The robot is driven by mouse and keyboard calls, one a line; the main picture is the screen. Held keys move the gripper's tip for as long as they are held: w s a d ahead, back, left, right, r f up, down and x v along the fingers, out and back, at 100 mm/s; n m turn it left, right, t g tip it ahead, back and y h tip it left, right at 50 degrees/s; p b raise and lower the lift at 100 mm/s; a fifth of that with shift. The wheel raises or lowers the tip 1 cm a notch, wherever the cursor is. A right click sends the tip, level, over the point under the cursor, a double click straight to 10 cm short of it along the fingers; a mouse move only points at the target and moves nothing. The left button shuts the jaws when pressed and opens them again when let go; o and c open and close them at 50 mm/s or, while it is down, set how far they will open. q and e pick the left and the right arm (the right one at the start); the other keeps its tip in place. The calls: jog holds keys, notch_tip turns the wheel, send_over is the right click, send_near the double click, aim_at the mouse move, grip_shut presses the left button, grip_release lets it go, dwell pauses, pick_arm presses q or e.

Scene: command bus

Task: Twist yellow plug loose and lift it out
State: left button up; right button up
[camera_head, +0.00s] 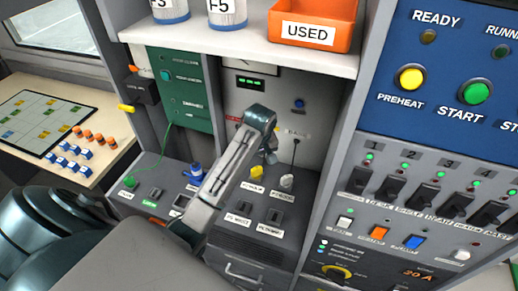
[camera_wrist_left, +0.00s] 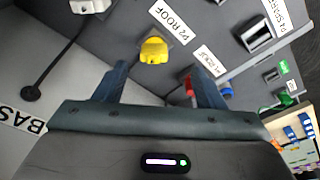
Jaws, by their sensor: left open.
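The yellow plug (camera_head: 255,172) sits in the sloped grey panel, and in the left wrist view (camera_wrist_left: 153,50) it stands beside a label reading P2 ROOF. My left gripper (camera_head: 268,156) is just above and beside it in the head view. In the left wrist view my left gripper (camera_wrist_left: 157,73) is open, its two fingers apart with nothing between them. The yellow plug lies just beyond the fingertips, roughly centred between them. No contact shows. My right gripper is in neither view.
A white plug (camera_head: 287,181) stands close to the right of the yellow one. A blue plug (camera_head: 194,172) and a green plug (camera_head: 129,181) are further left. A shelf (camera_head: 240,48) with an orange USED bin (camera_head: 312,22) overhangs the panel. Switches line the right console.

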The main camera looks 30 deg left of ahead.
aim_at(257, 168)
pick_arm(q)
jog(key=shift+w+a+f+n+b, duration=0.25)
jog(key=shift+w+f+b, duration=0.25)
jog(key=shift+f, duration=0.1)
jog(key=shift+w+a+f+n+b, duration=0.25)
jog(key=shift+w+f+b, duration=0.1)
jog(key=shift+w+f, duration=0.15)
jog(key=f, duration=0.1)
jog(key=f+p, duration=0.1)
jog(key=f, duration=0.3)
jog(key=shift+w+a+f+p, duration=0.1)
jog(key=shift+a+p, duration=0.2)
jog(key=shift+w+f, duration=0.1)
jog(key=shift+f, duration=0.6)
jog(key=shift+r, duration=0.1)
jog(key=c, duration=1.1)
jog(key=shift+n+g, duration=0.3)
jog(key=shift+n, duration=1.7)
